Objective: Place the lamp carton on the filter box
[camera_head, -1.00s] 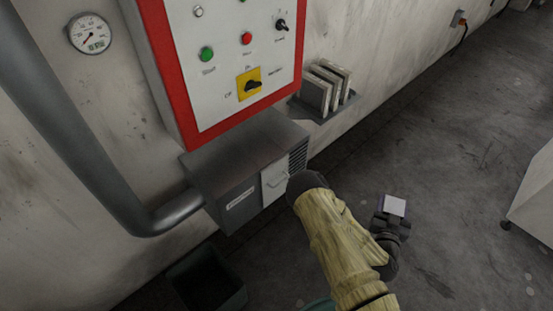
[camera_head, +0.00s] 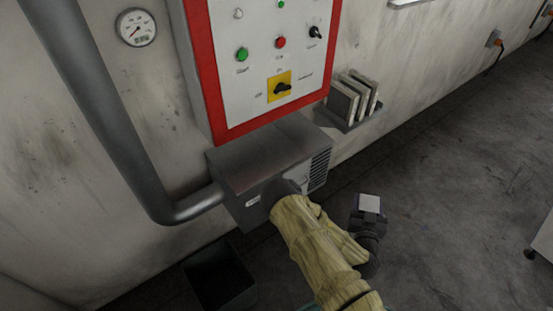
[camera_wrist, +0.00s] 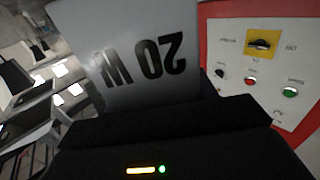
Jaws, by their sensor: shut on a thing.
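The lamp carton (camera_head: 370,202) is a small pale box in my gripper (camera_head: 368,214), to the right of and apart from the filter box. In the wrist view the carton (camera_wrist: 140,45) fills the upper middle, with "20 W" upside down on its face. My gripper is shut on it; the fingertips are hard to make out. The filter box (camera_head: 262,152) is a grey metal box on the wall below the red-framed panel. Its top is bare. My arm covers part of its front.
The control panel (camera_head: 265,55) overhangs the back of the filter box. A thick grey pipe (camera_head: 105,110) enters the box from the left. A rack (camera_head: 355,118) of filter panels is on the wall to the right. A dark bin (camera_head: 218,278) stands on the floor below.

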